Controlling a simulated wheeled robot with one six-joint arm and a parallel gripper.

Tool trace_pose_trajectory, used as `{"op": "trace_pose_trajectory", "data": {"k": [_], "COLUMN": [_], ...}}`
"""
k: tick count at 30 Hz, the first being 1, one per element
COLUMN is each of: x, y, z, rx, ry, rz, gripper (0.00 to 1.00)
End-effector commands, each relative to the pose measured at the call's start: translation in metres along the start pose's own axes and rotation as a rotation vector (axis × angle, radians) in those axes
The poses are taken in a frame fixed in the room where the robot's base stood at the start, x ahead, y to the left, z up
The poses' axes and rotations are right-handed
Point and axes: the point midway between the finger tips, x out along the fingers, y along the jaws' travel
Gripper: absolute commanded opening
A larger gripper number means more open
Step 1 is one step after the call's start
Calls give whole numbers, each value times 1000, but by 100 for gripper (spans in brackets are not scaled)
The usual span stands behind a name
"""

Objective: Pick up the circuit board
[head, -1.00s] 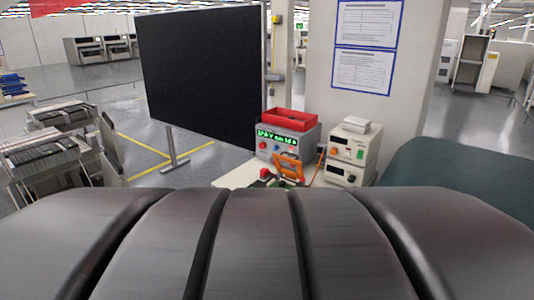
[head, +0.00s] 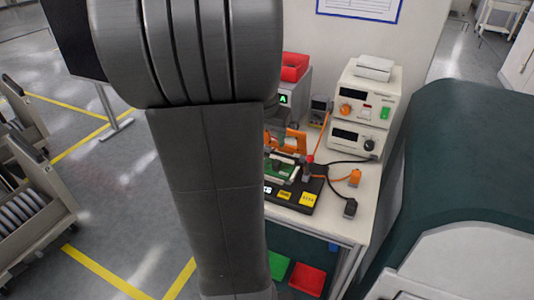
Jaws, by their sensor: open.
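A green circuit board (head: 284,170) shows in the head view, in a black fixture (head: 305,206) on the white bench. The fixture has an orange clamp frame (head: 298,140) at its back, a red knob and yellow labels at its front. My large grey arm link stands in front and hides the left part of the fixture and board. I cannot make out my gripper; the arm seems to cover it.
Stacked white instruments (head: 358,112) stand at the bench's back right, with a red bin (head: 294,66) left of them. Cables cross the bench's right side. Green (head: 278,265) and red (head: 308,280) bins sit below. A dark green rounded body (head: 465,150) is close on the right.

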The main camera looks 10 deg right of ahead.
Motion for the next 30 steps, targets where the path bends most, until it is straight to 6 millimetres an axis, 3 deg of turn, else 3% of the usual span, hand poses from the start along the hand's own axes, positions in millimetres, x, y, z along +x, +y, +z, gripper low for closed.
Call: {"op": "trace_pose_trajectory", "data": {"k": [12, 22, 30], "x": [71, 92, 124], "y": [0, 0, -1], "z": [0, -3, -9], "rx": [-1, 0, -1], "ry": [-3, -3, -4], "rz": [2, 1, 1], "gripper": [45, 45, 45]}}
